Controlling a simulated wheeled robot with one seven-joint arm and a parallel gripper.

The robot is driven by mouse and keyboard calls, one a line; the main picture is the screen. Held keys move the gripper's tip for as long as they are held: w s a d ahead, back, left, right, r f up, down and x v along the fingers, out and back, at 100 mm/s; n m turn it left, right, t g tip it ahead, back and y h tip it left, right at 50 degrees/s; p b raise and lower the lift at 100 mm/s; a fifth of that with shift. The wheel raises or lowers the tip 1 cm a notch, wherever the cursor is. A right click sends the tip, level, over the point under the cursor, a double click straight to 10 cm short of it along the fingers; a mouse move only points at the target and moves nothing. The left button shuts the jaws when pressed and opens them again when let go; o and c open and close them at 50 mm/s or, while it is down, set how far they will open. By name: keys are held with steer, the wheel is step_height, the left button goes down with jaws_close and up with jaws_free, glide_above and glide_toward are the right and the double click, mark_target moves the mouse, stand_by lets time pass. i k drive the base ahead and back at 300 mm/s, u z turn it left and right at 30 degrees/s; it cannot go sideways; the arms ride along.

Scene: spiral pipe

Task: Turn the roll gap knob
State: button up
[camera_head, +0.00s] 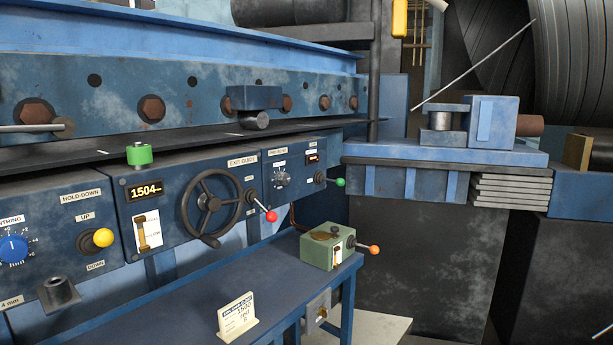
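No label reading "roll gap" is legible in the head view. A blue round knob (13,249) with a white pointer and a scale around it is on the panel at the left edge, partly cut off. The label above it is cut off, and "4 mm" shows below it. A small dark knob (281,178) with a pale scale is on the right-hand panel, beside a small lit display (313,158). Its label is too small to read surely. My gripper is not in view.
An "EXIT GUIDE" handwheel (211,207) stands out from the middle panel, with a red-tipped lever (270,215) beside it. A yellow-balled hold-down lever (102,238) is at left. A green box (329,246) and a card (237,318) stand on the blue bench (185,318).

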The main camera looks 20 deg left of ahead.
mark_target(282, 178)
steer(key=u, duration=0.25)
steer(key=i, duration=0.8)
steer(key=u, duration=1.2)
steer(key=i, duration=0.65)
steer(key=u, duration=0.6)
